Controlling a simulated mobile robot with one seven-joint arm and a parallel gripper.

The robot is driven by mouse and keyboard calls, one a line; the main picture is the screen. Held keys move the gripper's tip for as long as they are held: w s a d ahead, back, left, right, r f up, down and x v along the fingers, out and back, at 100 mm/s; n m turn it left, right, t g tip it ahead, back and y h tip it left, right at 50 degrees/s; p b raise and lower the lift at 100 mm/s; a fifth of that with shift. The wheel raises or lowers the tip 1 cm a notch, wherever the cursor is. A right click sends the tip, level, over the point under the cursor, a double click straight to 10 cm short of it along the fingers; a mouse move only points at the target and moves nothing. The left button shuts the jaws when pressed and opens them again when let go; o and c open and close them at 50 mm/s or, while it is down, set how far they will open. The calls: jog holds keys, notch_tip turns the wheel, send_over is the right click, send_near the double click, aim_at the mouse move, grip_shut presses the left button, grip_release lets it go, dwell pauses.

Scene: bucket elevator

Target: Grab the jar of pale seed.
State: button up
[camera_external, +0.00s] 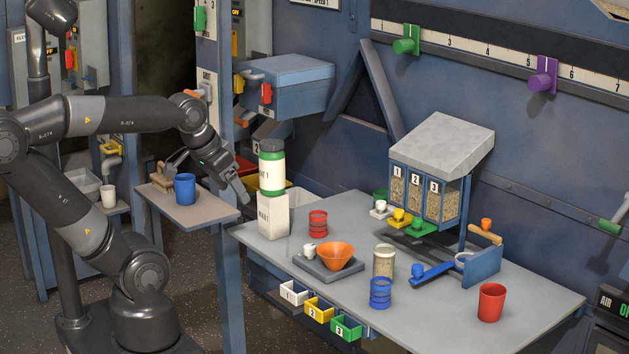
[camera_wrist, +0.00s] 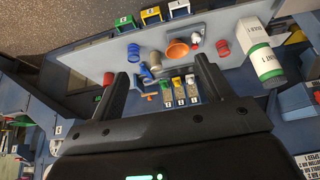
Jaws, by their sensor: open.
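My gripper (camera_external: 243,190) is open and empty. It hangs in the air at the table's left end, beside the tall green-and-white container, far from the jar. Both fingers show in the wrist view (camera_wrist: 160,78), spread apart.
The green-and-white container (camera_external: 272,170) stands on a pale block (camera_external: 273,214), close to my gripper. An orange bowl (camera_external: 337,256), red ribbed cup (camera_external: 318,224), blue ribbed cup (camera_external: 380,293) and red cup (camera_external: 491,302) stand on the table (camera_external: 440,318). A three-bin seed dispenser (camera_external: 430,185) rises behind.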

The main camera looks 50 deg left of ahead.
jog(key=m+g, duration=0.1)
jog(key=m, duration=0.1)
send_over(386, 259)
jog(key=s+a, duration=0.2)
jog(key=a, duration=0.1)
notch_tip(386, 259, down, 18)
jog(key=shift+h, duration=0.3)
jog(key=shift+x, duration=5.35)
jog(key=shift+d, duration=0.15)
jog(key=shift+c, duration=0.4)
jog(key=c, duration=1.1)
